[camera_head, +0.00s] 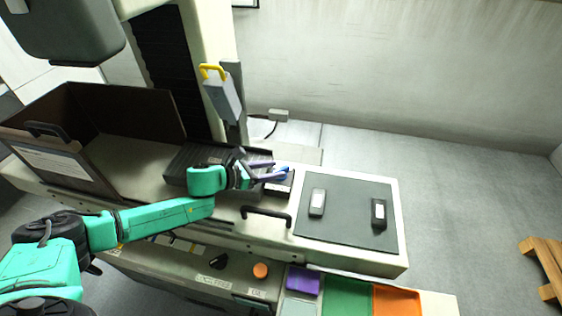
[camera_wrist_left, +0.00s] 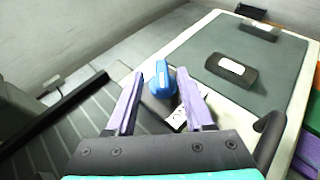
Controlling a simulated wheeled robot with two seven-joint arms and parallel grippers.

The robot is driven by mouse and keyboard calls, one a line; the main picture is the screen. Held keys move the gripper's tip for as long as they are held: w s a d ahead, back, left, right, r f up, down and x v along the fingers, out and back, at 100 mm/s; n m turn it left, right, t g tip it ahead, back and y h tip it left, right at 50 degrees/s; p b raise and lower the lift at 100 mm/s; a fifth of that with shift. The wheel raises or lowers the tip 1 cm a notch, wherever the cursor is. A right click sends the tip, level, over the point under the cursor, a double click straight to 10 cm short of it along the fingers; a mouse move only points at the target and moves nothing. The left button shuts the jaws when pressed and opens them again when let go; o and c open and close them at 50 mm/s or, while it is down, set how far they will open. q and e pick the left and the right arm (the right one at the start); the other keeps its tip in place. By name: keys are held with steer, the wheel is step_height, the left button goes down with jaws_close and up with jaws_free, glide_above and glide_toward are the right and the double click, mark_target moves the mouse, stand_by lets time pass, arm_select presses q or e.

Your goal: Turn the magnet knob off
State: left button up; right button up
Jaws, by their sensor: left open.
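A blue knob (camera_wrist_left: 162,80) shows in the wrist view just beyond and between the purple fingertips of my left gripper (camera_wrist_left: 160,88). A white label with dark print (camera_wrist_left: 178,118) lies beside the knob and is partly hidden by the right finger. In the head view, my left gripper (camera_head: 270,171) reaches over the machine top from the left. Its purple fingers are open around or just short of the blue knob (camera_head: 284,169), which they partly cover. I cannot tell whether the fingers touch it. My right gripper is out of view.
A dark ribbed plate (camera_head: 190,160) lies under my left wrist. A black handle (camera_head: 266,213) and an orange button (camera_head: 260,270) are in front.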

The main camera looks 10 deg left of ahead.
mark_target(280, 169)
arm_select(q)
steer(key=x, duration=0.2)
steer(key=shift+w+d, duration=0.15)
steer(key=shift+d, duration=0.15)
steer(key=shift+w+d+f, duration=0.1)
steer(key=shift+d, duration=0.05)
steer(key=shift+f, duration=0.1)
jaws_close()
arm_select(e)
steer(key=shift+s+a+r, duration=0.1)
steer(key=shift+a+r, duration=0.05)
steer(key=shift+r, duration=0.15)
